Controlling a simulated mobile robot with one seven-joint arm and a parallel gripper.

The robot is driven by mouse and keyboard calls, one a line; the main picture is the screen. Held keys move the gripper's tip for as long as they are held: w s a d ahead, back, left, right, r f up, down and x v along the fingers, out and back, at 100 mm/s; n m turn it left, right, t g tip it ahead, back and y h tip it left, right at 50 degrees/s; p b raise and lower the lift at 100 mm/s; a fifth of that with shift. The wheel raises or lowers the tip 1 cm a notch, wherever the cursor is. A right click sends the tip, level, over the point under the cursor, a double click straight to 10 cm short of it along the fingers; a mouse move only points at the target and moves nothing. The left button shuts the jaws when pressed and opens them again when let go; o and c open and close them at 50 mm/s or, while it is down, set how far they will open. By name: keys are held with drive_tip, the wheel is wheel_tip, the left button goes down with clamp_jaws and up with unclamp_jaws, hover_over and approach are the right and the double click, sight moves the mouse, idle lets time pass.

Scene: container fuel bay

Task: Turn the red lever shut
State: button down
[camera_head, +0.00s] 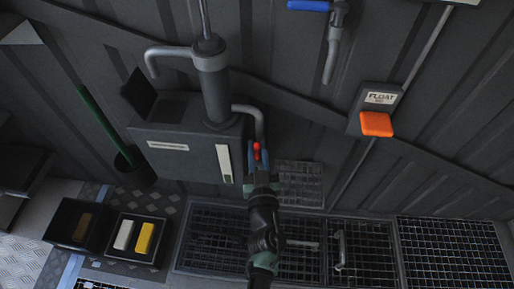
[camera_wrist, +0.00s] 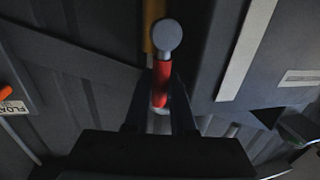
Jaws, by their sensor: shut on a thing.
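The red lever (camera_head: 257,151) is at the lower end of the curved grey pipe, to the right of the dark pump cabinet (camera_head: 185,150). In the wrist view the red lever (camera_wrist: 160,84) points down toward my gripper from a round grey pivot (camera_wrist: 167,35), with a yellow-orange part behind it. My gripper (camera_head: 259,168) reaches up from below and is shut on the lever. In the wrist view its two dark fingers (camera_wrist: 160,110) lie on either side of the red handle. The fingers hide part of the lever in the head view.
An orange float switch (camera_head: 376,124) is on the wall at right. A blue-handled tap (camera_head: 309,5) is at the top. Floor grates (camera_head: 450,250) lie below. Two dark bins, one with white and yellow blocks (camera_head: 145,238), stand at lower left, near a green-handled tool (camera_head: 100,120).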

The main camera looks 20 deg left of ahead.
drive_tip(key=shift+d, duration=0.1)
drive_tip(key=m, duration=0.1)
drive_tip(key=d+m+p, duration=0.1)
drive_tip(key=m, duration=0.1)
drive_tip(key=shift+w+d+t, duration=0.1)
drive_tip(key=shift+w+t, duration=0.1)
drive_tip(key=shift+t, duration=0.1)
drive_tip(key=d+f+m+t+h+b, duration=0.1)
drive_tip(key=d+f+m+b, duration=0.1)
drive_tip(key=m, duration=0.6)
drive_tip(key=w+d+f+m+t+h+b, duration=0.1)
drive_tip(key=f+m+b, duration=0.1)
drive_tip(key=m, duration=0.7)
drive_tip(key=shift+d+f+t+h, duration=0.3)
drive_tip(key=shift+d+f+t, duration=0.1)
drive_tip(key=shift+f, duration=0.35)
drive_tip(key=c, duration=1)
unclamp_jaws()
